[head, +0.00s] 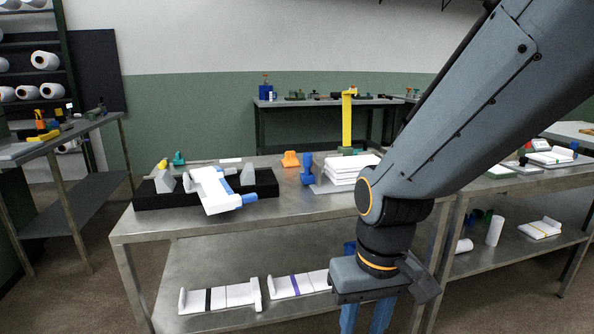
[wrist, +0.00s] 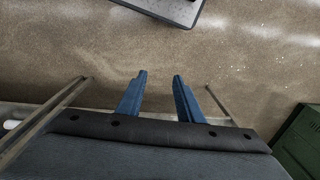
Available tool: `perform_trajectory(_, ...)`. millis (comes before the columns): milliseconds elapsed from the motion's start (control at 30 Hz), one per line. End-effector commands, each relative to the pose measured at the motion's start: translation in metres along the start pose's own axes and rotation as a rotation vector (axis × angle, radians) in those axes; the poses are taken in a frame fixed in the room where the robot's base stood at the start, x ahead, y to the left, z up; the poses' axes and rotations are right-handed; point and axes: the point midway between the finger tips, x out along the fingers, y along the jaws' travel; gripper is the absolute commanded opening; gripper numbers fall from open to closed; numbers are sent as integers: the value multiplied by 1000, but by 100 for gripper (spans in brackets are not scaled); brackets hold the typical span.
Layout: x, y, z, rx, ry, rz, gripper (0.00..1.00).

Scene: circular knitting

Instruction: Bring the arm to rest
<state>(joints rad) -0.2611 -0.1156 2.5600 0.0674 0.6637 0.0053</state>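My gripper (head: 367,318) hangs in front of the metal workbench (head: 180,222), below its top, with the fingers pointing down. In the wrist view my gripper (wrist: 158,78) shows two blue fingers apart with nothing between them, over the brown speckled floor (wrist: 240,50). My grey arm comes in from the upper right of the head view and hides part of the bench's right end.
On the bench top are a black tray (head: 146,199) with a white and blue part (head: 215,190), an orange piece (head: 290,159), a blue piece (head: 307,168) and white stacked sheets (head: 345,178). White rolled-edge pieces (head: 225,297) lie on the lower shelf. Another bench (head: 88,122) stands left.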

Motion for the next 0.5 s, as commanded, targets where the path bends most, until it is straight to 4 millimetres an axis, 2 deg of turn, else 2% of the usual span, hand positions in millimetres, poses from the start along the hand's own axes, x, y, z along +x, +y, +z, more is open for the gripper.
perform_trajectory(33,-19,7,4,22,-3,5,33)
perform_trajectory(300,-69,41,18,119,-15,25,33)
perform_trajectory(500,-99,63,30,180,-23,36,33)
